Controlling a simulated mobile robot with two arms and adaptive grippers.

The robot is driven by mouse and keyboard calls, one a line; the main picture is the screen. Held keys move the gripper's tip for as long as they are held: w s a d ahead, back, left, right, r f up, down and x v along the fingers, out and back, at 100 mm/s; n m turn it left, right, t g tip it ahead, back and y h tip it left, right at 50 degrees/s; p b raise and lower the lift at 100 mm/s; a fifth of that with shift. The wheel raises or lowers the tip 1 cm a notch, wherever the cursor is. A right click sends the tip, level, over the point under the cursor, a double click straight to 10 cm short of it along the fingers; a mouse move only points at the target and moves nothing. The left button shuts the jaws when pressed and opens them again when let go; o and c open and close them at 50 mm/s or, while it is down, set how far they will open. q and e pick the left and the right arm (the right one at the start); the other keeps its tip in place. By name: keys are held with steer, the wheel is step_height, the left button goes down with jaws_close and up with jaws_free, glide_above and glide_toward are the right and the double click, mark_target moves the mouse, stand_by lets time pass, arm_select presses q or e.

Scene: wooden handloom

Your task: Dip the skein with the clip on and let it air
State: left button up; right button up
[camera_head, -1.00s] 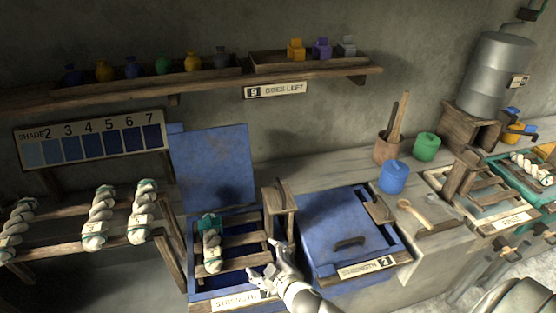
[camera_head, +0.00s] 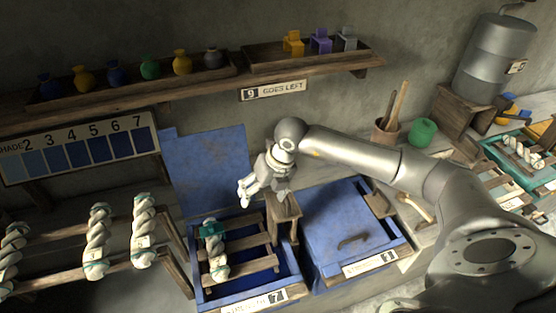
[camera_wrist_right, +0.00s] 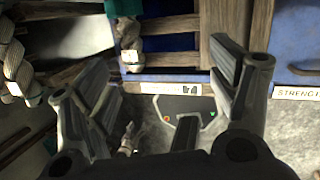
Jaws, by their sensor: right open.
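The skein (camera_head: 217,264) is a twisted cream hank with a tag. It lies on the wooden slatted rack (camera_head: 246,243) over the open blue vat (camera_head: 203,291). A teal clip (camera_head: 211,229) is on its far end. Skein and clip also show in the right wrist view, the skein (camera_wrist_right: 130,42) beside the slats and the clip (camera_wrist_right: 124,8) at the top edge. My right gripper (camera_head: 262,192) is open and empty, above the far right part of the vat, apart from the skein, near a wooden post (camera_head: 284,215). My left gripper is out of view.
The vat's lid (camera_head: 208,170) stands raised behind it. A second blue vat (camera_head: 345,225) to the right is closed. Several skeins (camera_head: 97,240) hang on a wooden rack at the left. A shelf (camera_head: 120,105) of bottles runs along the wall.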

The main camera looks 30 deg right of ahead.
steer(key=d+h, duration=0.1)
steer(key=d, duration=0.1)
steer(key=w+d+r+h, duration=0.1)
steer(key=d, duration=0.2)
steer(key=d+r+h, duration=0.1)
steer(key=d, duration=0.1)
steer(key=shift+w+d+r+m, duration=0.15)
steer(key=shift+d+m, duration=0.05)
steer(key=shift+m, duration=0.2)
steer(key=shift+d, duration=0.15)
steer(key=shift+f, duration=0.45)
step_height(320, 180, down, 7)
steer(key=b, duration=0.3)
steer(key=shift+f+b, duration=0.15)
steer(key=shift+b, duration=0.15)
steer(key=shift+f+b, duration=0.4)
steer(key=shift+b, duration=0.15)
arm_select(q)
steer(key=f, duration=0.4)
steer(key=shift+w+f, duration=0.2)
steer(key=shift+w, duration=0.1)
arm_select(e)
jaws_close()
